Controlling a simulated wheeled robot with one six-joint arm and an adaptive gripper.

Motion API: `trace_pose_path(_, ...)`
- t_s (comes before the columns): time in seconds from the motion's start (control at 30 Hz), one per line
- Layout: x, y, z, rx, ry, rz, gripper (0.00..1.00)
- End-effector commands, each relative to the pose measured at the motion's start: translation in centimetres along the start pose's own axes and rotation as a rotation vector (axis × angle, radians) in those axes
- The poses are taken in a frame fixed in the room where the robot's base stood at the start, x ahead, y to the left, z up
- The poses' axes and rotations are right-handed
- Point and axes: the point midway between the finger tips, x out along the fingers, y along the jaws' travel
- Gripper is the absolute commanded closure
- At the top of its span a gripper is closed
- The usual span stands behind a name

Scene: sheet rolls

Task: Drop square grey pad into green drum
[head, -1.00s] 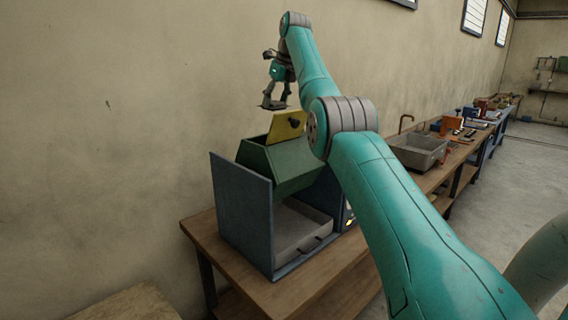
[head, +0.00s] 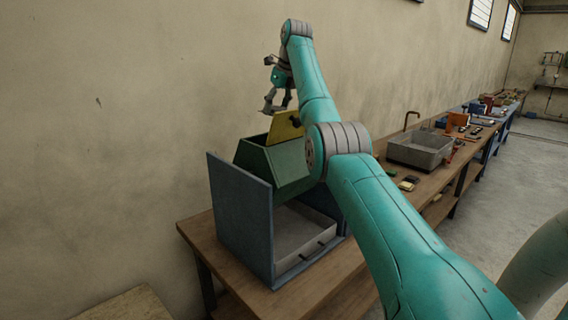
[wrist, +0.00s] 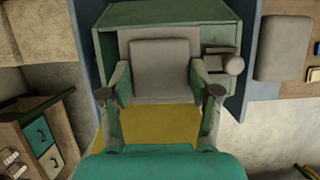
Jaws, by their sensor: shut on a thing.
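My gripper (wrist: 162,92) is shut on the square grey pad (wrist: 160,68), with one finger at each side of it. In the head view my gripper (head: 277,98) hangs above the green drum (head: 280,165), and the pad looks small and dark there. The drum sits in a blue-grey frame (head: 240,215) and has a yellow panel (head: 285,128) at its top. In the wrist view the pad is over the drum (wrist: 170,13), and the yellow panel (wrist: 160,125) shows between my fingers. The pad hides part of the drum's mouth.
A grey tray (head: 300,236) lies under the drum in the frame. The wooden bench (head: 195,232) runs along the wall, with a grey basin (head: 420,150) and several small items further right. A grey knob (wrist: 232,64) stands beside the pad in the wrist view.

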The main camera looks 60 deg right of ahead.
Motion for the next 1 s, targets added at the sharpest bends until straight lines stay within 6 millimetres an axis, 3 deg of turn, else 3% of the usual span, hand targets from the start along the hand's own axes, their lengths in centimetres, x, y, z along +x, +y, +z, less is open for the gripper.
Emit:
trace_pose_path(0.23, 1.9, 0.0, -0.8, -0.001, 0.000, 0.000, 0.75)
trace_pose_path(0.6, 2.2, 0.0, -0.9, -0.001, 0.000, 0.000, 0.75)
trace_pose_path(0.63, 2.2, 0.0, -0.9, -0.001, 0.000, 0.000, 0.36)
trace_pose_path(0.73, 2.2, 0.0, -0.9, -0.001, -0.001, 0.000, 0.11)
trace_pose_path(1.0, 2.2, 0.0, -0.9, -0.001, 0.000, 0.000, 0.09)
